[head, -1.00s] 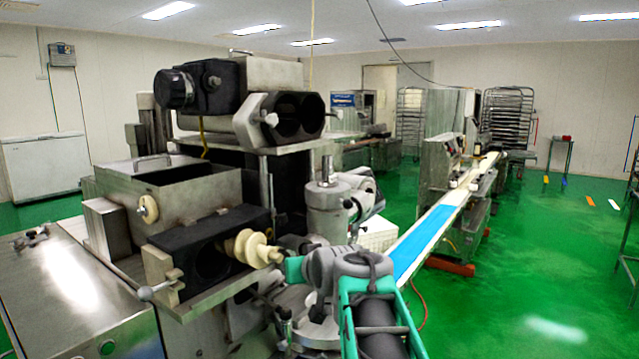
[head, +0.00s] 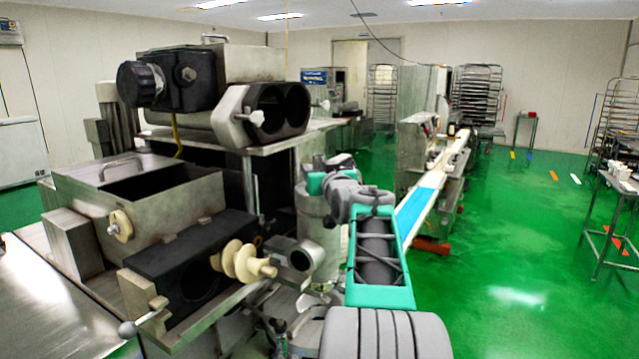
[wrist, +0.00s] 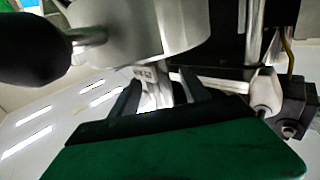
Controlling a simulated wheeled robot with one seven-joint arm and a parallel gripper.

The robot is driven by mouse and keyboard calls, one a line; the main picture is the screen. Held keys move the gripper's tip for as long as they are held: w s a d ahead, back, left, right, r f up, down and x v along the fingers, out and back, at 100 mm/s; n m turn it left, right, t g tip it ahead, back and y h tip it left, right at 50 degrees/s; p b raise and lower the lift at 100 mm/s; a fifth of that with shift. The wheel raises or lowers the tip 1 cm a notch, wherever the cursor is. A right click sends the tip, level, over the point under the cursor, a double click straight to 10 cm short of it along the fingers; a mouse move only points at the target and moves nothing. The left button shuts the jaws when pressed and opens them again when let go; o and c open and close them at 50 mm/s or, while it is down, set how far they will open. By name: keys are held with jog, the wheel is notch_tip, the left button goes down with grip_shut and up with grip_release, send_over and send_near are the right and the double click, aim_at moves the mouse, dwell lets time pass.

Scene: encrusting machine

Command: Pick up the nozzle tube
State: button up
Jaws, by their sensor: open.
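A grey cylinder (head: 318,225) stands upright right of the black machine block, partly hidden behind my arm. A short grey tube (head: 296,256) with a round dark opening sits low beside it, near the cream auger (head: 243,261). I cannot tell which part is the nozzle tube. In the head view my gripper's green body is at the cylinder's top, with its fingers hidden. In the wrist view my gripper (wrist: 158,94) is open, its dark fingers either side of a small pale metal part (wrist: 152,78). Contact is unclear. A large metal cylinder (wrist: 140,30) fills the upper area.
The steel hopper (head: 160,190) and twin-bore head (head: 270,112) of the machine stand close on the left. A conveyor with a blue belt (head: 412,213) runs to the back right.

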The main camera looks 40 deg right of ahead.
jog(key=shift+c, duration=0.5)
grip_shut()
jog(key=shift+r, duration=0.1)
dwell(0.8)
